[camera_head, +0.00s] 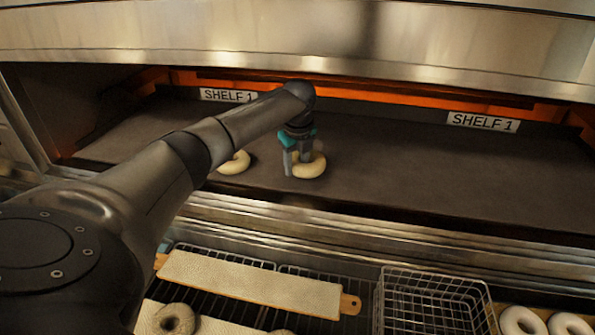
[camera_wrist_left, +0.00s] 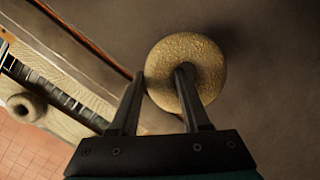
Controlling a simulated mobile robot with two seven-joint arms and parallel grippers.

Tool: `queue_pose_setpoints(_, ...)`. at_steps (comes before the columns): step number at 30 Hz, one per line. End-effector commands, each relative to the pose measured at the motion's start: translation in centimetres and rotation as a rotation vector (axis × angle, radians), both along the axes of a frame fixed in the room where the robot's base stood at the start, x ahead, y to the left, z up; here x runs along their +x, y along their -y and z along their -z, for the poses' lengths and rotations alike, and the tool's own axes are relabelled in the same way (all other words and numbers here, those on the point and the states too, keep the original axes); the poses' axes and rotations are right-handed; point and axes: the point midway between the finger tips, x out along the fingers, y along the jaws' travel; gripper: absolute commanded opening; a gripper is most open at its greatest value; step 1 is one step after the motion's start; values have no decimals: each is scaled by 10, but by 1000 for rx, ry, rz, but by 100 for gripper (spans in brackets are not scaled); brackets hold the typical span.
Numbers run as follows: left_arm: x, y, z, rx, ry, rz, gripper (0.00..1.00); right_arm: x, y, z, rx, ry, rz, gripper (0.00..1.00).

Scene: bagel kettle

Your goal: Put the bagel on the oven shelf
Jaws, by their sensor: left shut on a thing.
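A pale ring-shaped bagel (camera_head: 312,170) is at the front-middle of the dark oven shelf (camera_head: 400,172). My left gripper (camera_head: 296,164) is shut on its ring. In the left wrist view, the bagel (camera_wrist_left: 205,62) shows large, with one finger of the gripper (camera_wrist_left: 161,76) in its hole and the other outside its rim. The bagel looks level, on or just above the shelf; I cannot tell whether it touches. Another bagel (camera_head: 236,163) lies on the shelf to the left, partly hidden by my arm. My right gripper is not in view.
The shelf is clear to the right. A steel hood (camera_head: 300,38) hangs above the opening. Below the front ledge are a long covered board (camera_head: 250,284), an empty wire basket (camera_head: 432,300), and bagels at lower left (camera_head: 174,319) and lower right (camera_head: 521,321).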

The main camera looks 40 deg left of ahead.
Motion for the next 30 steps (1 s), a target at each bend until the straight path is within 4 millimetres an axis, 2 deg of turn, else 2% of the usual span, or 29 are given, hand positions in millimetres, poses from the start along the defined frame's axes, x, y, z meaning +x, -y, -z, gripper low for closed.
queue_pose_setpoints(9, 12, -6, -1, 1, 1, 0, 0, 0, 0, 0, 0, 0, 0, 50)
queue_pose_setpoints(12, 9, -6, 19, 2, -5, 1, 0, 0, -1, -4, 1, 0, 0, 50)
queue_pose_setpoints(15, 10, -6, 30, 2, -2, 1, 0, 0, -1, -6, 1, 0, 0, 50)
queue_pose_setpoints(28, 10, -6, 38, 2, 0, 2, 0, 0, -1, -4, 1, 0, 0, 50)
queue_pose_setpoints(29, 10, -6, 37, 2, 0, 2, 50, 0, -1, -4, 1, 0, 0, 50)
queue_pose_setpoints(30, 10, -6, 37, 3, -1, 1, 54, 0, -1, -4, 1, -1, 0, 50)
